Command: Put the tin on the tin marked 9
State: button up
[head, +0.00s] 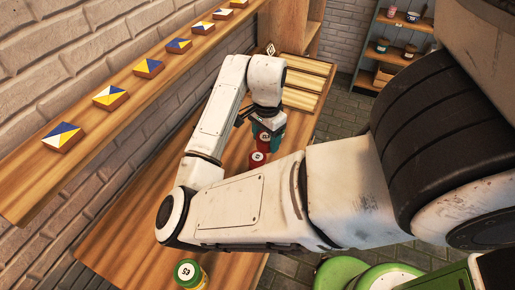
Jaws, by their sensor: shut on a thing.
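My gripper (257,118) is at the far part of the wooden table, fingers pointing down, partly hidden by my arm. It is shut on a red tin (263,138) with a pale label. Another red tin (258,159) with a round white label shows just below and in front of the held one. I cannot tell whether the two touch, and its mark is too small to read surely. A teal tin (278,140) shows close at the right, partly hidden. A green tin (188,274) with a white marked lid stands at the table's near edge.
The wooden table (135,222) is clear at the left. A wall shelf (110,122) with several painted blocks runs along the brick wall. A slatted wooden rack (308,82) stands behind my gripper. A grey shelf (393,50) with pots stands at the back right; green round seats (342,270) are at lower right.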

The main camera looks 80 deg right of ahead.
aim_at(257, 156)
jog(key=w+f, duration=0.2)
jog(key=f, duration=0.1)
jog(key=shift+w+d, duration=0.25)
jog(key=shift+d, duration=0.05)
jog(key=shift+f+p, duration=0.65)
jog(key=shift+f, duration=0.95)
jog(key=shift+f, duration=0.2)
jog(key=o, duration=1.1)
jog(key=shift+o, duration=0.2)
jog(key=shift+r, duration=0.1)
notch_tip(257, 156, up, 12)
jog(key=shift+r+b, duration=0.15)
jog(key=shift+b, duration=0.6)
